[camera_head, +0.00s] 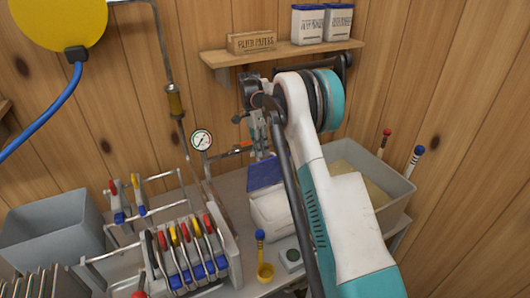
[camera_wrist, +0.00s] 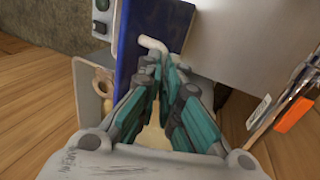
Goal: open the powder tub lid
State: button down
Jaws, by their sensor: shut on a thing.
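The powder tub (camera_head: 272,214) is a white box on the grey bench, partly hidden behind my arm. Its blue lid (camera_head: 263,174) shows at the tub's far side and looks tilted up. In the wrist view the lid is a steep blue panel (camera_wrist: 148,22) with a pale bent handle (camera_wrist: 152,44) near the fingertips. My gripper (camera_head: 260,138) is just above the lid in the head view. In the wrist view its teal fingers (camera_wrist: 166,78) are close together at the handle and shut on it. The exact contact is hidden by the fingers.
A pressure gauge (camera_head: 201,139) and pipe stand left of my gripper. A bank of coloured levers (camera_head: 190,255) stands at the front left. A grey bin (camera_head: 398,187) is at the right. A wooden shelf (camera_head: 275,56) hangs behind.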

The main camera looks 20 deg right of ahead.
jog(key=shift+w+a+f+g, duration=0.2)
jog(key=shift+w+f+g, duration=0.3)
jog(key=shift+w+f, duration=0.6)
jog(key=c, duration=1.8)
grip_release()
jog(key=shift+c, duration=0.2)
jog(key=shift+o, duration=0.8)
jog(key=shift+w+d+f, duration=0.1)
jog(key=shift+w+f, duration=0.35)
jog(key=shift+w, duration=0.1)
jog(key=shift+s+r, duration=0.15)
jog(key=shift+r, duration=0.1)
jog(key=shift+r, duration=0.2)
jog(key=v, duration=0.7)
